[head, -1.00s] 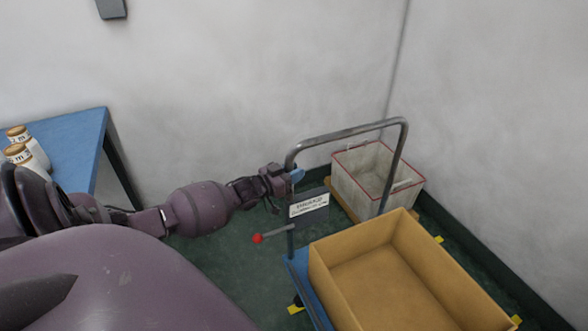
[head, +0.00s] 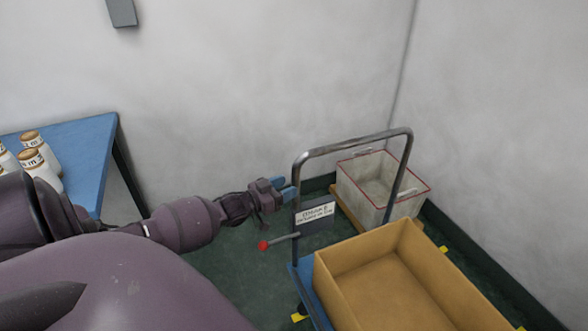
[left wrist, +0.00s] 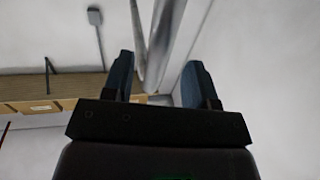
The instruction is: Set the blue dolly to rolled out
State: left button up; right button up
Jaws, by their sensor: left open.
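The blue dolly shows in the head view as a blue deck edge (head: 309,296) with a tall grey push handle (head: 352,143) at its far end. My left gripper (head: 285,188) is open and empty just left of the handle's left post, with its blue fingers spread. In the left wrist view the grey handle bar (left wrist: 162,40) shows between and beyond the open fingers (left wrist: 158,78). I cannot tell whether a finger touches it. A lever with a red knob (head: 263,245) sticks out left below a printed sign (head: 315,214). My right gripper is out of view.
A tan open box (head: 345,268) rides on the dolly. A whitish bin with red rim (head: 383,182) stands behind the handle near the corner. A blue table (head: 92,150) with several white jars is at left. Yellow floor marks (head: 299,318) show around the dolly. Green floor between is clear.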

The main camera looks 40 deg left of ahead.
pick_arm(q)
jog(key=s, duration=0.2)
jog(key=s+a, duration=0.1)
jog(key=s, duration=0.2)
jog(key=shift+s+a, duration=0.1)
jog(key=shift+s, duration=0.2)
dwell(0.4)
